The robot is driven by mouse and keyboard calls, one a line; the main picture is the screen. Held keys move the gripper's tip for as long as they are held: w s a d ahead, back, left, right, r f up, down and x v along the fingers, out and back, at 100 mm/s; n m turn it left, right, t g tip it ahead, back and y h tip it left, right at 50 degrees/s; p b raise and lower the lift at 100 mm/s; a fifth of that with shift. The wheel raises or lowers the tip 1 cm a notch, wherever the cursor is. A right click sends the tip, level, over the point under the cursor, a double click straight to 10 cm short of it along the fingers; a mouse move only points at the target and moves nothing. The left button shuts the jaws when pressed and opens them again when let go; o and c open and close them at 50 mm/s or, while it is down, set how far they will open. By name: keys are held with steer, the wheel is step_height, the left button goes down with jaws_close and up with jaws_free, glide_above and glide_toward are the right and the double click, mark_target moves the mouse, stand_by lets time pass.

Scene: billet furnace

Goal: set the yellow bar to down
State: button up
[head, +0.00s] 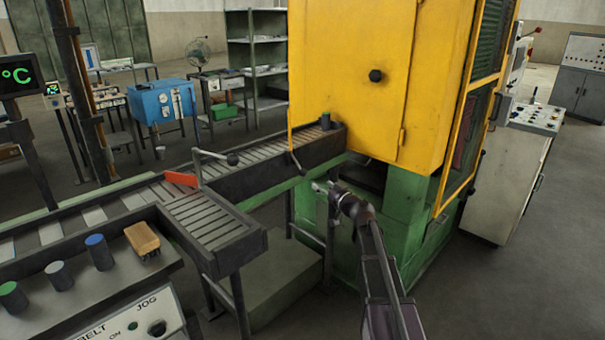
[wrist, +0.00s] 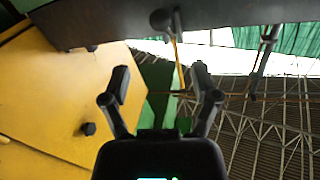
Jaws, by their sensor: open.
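The cabinet also fills the left of the wrist view (wrist: 60,90). A thin yellow strip (wrist: 179,62) shows beyond my fingers in the wrist view. My gripper (head: 327,190) is in front of the green base, below the cabinet's lower edge. In the wrist view my gripper (wrist: 158,82) has its fingers apart, with nothing between them.
A roller conveyor (head: 270,165) runs under the cabinet's left side, with a red plate (head: 180,179) and a black-knobbed lever (head: 232,159) on it. A control desk (head: 140,315) with several posts stands at lower left. A yellow-framed mesh guard (head: 470,130) is on the right.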

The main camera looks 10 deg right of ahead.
mark_target(305, 174)
steer(key=x, duration=1.2)
steer(key=shift+w, duration=0.1)
steer(key=shift+a, duration=0.1)
jaws_close()
